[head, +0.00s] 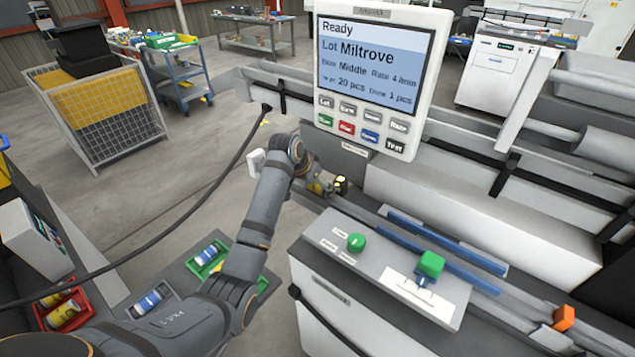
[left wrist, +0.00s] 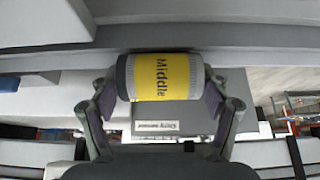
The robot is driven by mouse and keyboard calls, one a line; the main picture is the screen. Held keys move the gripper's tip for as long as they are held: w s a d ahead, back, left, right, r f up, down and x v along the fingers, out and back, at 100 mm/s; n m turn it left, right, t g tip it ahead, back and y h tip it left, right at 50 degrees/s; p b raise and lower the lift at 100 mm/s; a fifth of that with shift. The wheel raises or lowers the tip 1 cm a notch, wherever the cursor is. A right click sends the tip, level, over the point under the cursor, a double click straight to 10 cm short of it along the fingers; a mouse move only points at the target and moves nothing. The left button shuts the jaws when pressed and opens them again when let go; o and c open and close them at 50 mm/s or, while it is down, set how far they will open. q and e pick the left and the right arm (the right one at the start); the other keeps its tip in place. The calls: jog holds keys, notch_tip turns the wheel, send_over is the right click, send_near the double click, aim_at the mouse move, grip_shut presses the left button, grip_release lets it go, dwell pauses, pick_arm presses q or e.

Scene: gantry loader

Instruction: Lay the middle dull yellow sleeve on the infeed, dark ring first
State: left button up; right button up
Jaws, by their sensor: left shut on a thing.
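My left gripper (head: 328,187) is shut on a dull yellow sleeve (left wrist: 158,78) printed "Middle". In the left wrist view the sleeve lies crosswise between the two fingers, with a dark ring (left wrist: 122,78) at its left end and a paler grey band at its right end. In the head view only a small part of the sleeve (head: 341,184) shows, its dark end towards the right. It is at the left end of the machine's channel with blue rails (head: 450,239); I cannot tell whether it touches the channel. My right gripper is not in view.
A panel (head: 370,75) reads "Ready", "Lot Miltrove", "Middle". A console with green controls (head: 431,263) stands in front of the rails. A red tray (head: 40,318) with yellow sleeves, and grey and green trays (head: 262,284) with blue-white sleeves, are lower left. A black cable crosses left.

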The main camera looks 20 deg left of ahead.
pick_arm(q)
jog(key=shift+r, duration=0.1)
jog(key=o, duration=1.5)
jog(key=w+d+r+v, duration=0.1)
jog(key=w+v, duration=0.1)
jog(key=v, duration=1.5)
jog(key=shift+w+r, duration=0.2)
jog(key=shift+r, duration=0.15)
